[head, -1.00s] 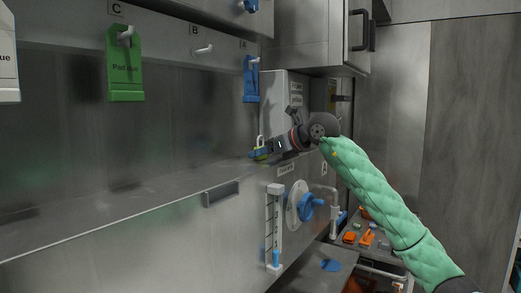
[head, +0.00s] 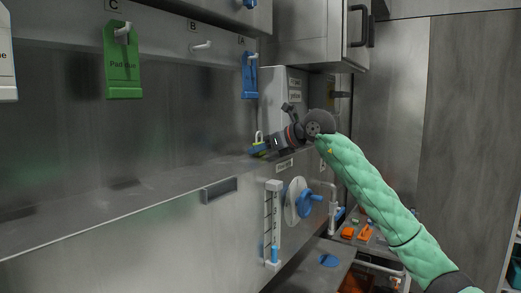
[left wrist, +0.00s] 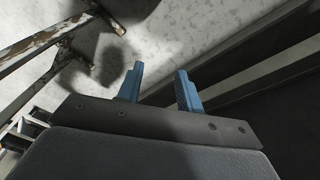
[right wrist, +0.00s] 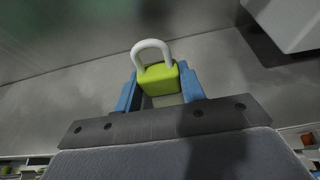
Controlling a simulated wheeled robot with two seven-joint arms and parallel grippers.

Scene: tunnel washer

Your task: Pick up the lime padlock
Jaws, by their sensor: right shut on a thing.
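The lime padlock (right wrist: 158,80) has a yellow-green body and a pale shackle. In the right wrist view it sits between the blue fingers of my right gripper (right wrist: 160,92), shackle pointing away from the palm. In the head view the padlock (head: 259,143) is small, at the right end of the long steel ledge, with my right gripper (head: 262,149) shut on it. I cannot tell whether it touches the ledge. My left gripper (left wrist: 160,85) shows only in the left wrist view, its blue fingers apart with nothing between them.
The steel ledge (head: 110,202) is clear to the left. Above it hang a green tag (head: 123,68) on hook C and a blue tag (head: 249,77) on hook A; hook B (head: 201,45) is empty. A blue valve handle (head: 308,202) and a gauge (head: 273,225) are below the ledge.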

